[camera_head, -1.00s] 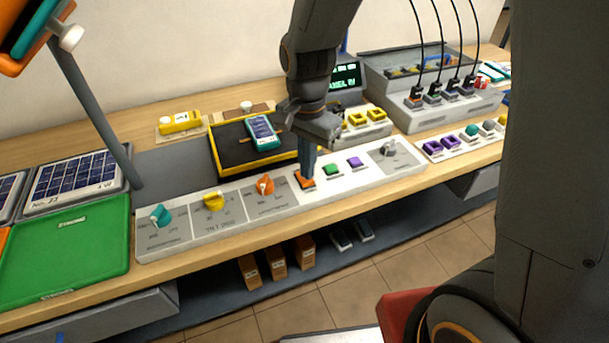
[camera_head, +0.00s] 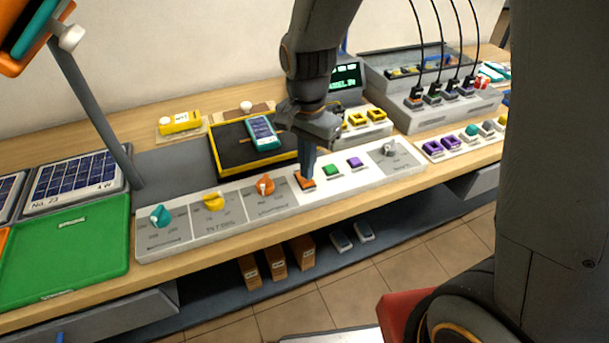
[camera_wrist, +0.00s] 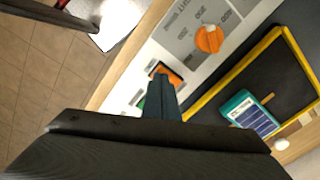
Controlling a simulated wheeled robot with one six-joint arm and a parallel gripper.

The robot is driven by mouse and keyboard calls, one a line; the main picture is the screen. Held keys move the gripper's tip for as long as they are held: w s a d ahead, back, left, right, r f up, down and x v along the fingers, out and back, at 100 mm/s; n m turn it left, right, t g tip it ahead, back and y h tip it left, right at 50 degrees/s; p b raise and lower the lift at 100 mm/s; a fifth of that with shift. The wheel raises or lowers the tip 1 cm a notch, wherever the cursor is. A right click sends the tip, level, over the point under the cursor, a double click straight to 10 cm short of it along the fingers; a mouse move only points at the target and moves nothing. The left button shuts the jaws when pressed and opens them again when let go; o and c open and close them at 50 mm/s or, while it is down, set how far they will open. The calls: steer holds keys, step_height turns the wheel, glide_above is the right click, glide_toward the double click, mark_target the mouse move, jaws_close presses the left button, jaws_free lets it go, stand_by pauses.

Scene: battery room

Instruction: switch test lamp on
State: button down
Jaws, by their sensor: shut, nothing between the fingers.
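The control panel (camera_head: 228,223) runs along the front of the bench, with teal (camera_head: 159,216), yellow (camera_head: 213,201) and orange (camera_head: 265,185) knobs on its left part. Right of them are an orange button (camera_head: 305,182), a green button (camera_head: 331,169), a purple button (camera_head: 355,162) and a grey knob (camera_head: 389,149). I cannot tell which control is the test lamp's. My gripper (camera_head: 307,172) is shut and empty, pointing down with its tips at the orange button, seemingly touching it. In the wrist view the tips (camera_wrist: 161,79) partly cover the orange button (camera_wrist: 170,74).
Behind the panel a black tray with a yellow rim (camera_head: 222,170) holds a teal device (camera_head: 262,133). A display (camera_head: 346,76) and a grey unit with plugged cables (camera_head: 440,115) stand at the back right. A green tray (camera_head: 70,250) lies at left.

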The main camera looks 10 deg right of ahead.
steer(key=shift+f+b, duration=0.35)
steer(key=shift+f, duration=0.45)
stand_by(0.9)
steer(key=shift+r, duration=0.1)
step_height(320, 180, up, 7)
steer(key=p, duration=0.6)
stand_by(0.6)
steer(key=shift+d, duration=0.35)
steer(key=s+d+n+b, duration=0.2)
steer(key=s+d+n, duration=0.1)
steer(key=d, duration=0.3)
steer(key=s+d+f+n+t+b, duration=0.1)
steer(key=s+d+n+b, duration=0.1)
steer(key=s+d+n, duration=0.2)
steer(key=shift+s+d+n, duration=0.3)
steer(key=shift+d+n, duration=0.6)
steer(key=shift+d, duration=0.1)
